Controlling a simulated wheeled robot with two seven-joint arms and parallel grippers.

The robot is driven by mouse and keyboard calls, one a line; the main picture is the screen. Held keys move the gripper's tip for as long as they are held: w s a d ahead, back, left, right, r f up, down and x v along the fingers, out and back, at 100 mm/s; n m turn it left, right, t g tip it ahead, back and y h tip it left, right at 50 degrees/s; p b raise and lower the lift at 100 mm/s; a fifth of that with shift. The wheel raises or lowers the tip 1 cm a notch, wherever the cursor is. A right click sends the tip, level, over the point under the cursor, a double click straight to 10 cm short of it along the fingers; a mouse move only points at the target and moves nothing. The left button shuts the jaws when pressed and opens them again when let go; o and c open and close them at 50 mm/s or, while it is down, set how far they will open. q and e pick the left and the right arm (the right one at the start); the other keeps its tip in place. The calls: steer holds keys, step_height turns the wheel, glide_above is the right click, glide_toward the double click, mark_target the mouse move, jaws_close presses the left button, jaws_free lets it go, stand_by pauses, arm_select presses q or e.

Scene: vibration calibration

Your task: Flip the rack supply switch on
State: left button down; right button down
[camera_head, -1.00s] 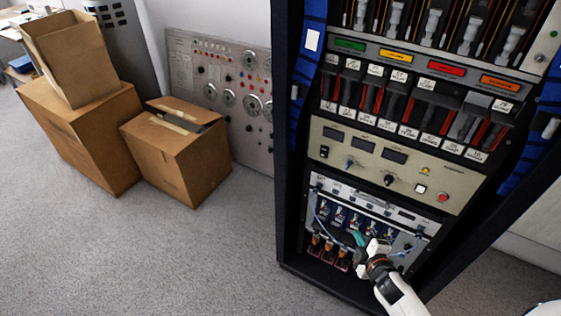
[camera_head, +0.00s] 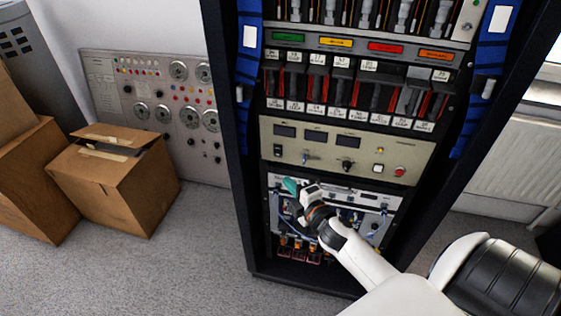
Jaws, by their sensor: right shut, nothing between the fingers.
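The dark equipment rack (camera_head: 238,190) stands in the middle of the view. Its beige control panel (camera_head: 330,158) has several small displays, knobs and buttons. A small black rocker switch (camera_head: 278,150) sits at the panel's left end; I cannot read its label or position, so I cannot tell if it is the rack supply switch. Touch cannot be judged. My left gripper is out of view.
Loose wires and orange connectors (camera_head: 298,250) fill the rack's lower bay, partly behind my right arm. Cardboard boxes (camera_head: 120,190) and a grey instrument panel (camera_head: 150,100) stand to the left. Carpet is clear in front of the boxes.

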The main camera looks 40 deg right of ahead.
glide_toward(275, 155)
steer(key=w+a, duration=0.3)
steer(key=w, duration=0.1)
steer(key=w+d, duration=0.2)
steer(key=d, duration=0.1)
steer(key=shift+d+f, duration=0.1)
steer(key=shift+f, duration=0.05)
steer(key=shift+w+d+b, duration=0.15)
steer(key=shift+b, duration=0.35)
steer(key=shift+f, duration=0.1)
